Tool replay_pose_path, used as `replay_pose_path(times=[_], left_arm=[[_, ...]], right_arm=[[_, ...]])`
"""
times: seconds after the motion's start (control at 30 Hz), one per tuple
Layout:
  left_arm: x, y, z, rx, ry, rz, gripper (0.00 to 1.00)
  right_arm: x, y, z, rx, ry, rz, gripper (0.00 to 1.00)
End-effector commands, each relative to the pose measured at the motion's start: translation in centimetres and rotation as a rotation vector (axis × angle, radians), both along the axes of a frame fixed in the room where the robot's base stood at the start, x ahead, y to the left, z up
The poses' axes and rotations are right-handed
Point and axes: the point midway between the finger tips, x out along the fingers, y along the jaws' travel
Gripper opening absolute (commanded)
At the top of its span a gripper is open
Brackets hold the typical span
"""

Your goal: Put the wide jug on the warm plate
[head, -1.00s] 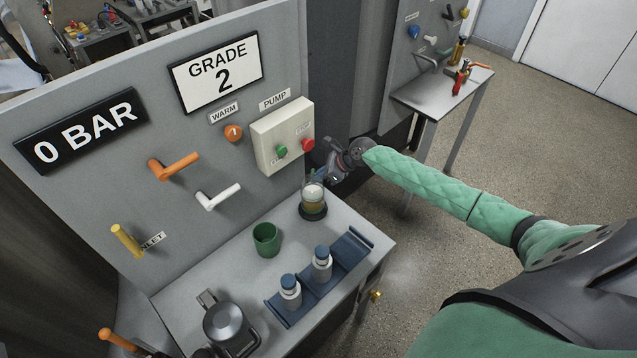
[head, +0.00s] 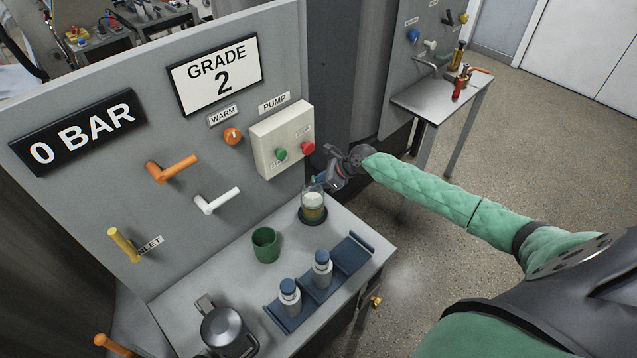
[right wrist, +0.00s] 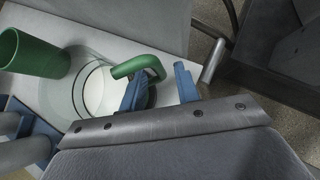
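The jug (head: 313,203), a clear vessel holding pale liquid, stands upright at the back right of the bench. It appears to rest on the dark round plate (head: 311,219), though the jug hides most of the plate. In the right wrist view the jug (right wrist: 98,90) shows from above with a green handle (right wrist: 138,66). My right gripper (head: 330,182) is right beside the jug at its handle side. In the wrist view its blue fingers (right wrist: 160,88) are apart, with the handle's end by the gap. I cannot tell whether they touch it. My left gripper is out of view.
A green cup (head: 265,244) stands left of the jug. Two capped bottles (head: 290,297) stand in a blue rack (head: 350,255) in front. A dark metal pot (head: 226,330) is at the front left. The panel has levers (head: 172,169) and a pump box (head: 283,138).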

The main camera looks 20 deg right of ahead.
Motion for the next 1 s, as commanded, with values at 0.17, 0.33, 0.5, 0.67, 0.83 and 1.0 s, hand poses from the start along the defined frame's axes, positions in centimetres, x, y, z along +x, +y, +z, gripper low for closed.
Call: replay_pose_path(times=[0.17,0.33,0.5,0.67,0.83,1.0], left_arm=[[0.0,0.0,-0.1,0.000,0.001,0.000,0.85],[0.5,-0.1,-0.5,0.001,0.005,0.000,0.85],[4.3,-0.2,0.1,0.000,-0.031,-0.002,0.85],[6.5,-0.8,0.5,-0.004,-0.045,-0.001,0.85],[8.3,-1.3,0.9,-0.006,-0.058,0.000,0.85],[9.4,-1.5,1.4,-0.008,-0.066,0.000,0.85]], right_arm=[[0.0,0.0,0.1,0.000,0.000,0.000,0.32],[-0.5,-0.8,0.8,-0.001,0.001,0.000,0.32],[-1.8,-2.6,2.8,-0.003,-0.002,0.000,0.32],[-3.1,-4.2,5.0,-0.003,0.000,0.001,0.32],[-4.2,-5.7,6.9,-0.002,0.001,0.001,0.32],[-4.8,-6.6,8.2,-0.001,0.001,0.000,0.32]])
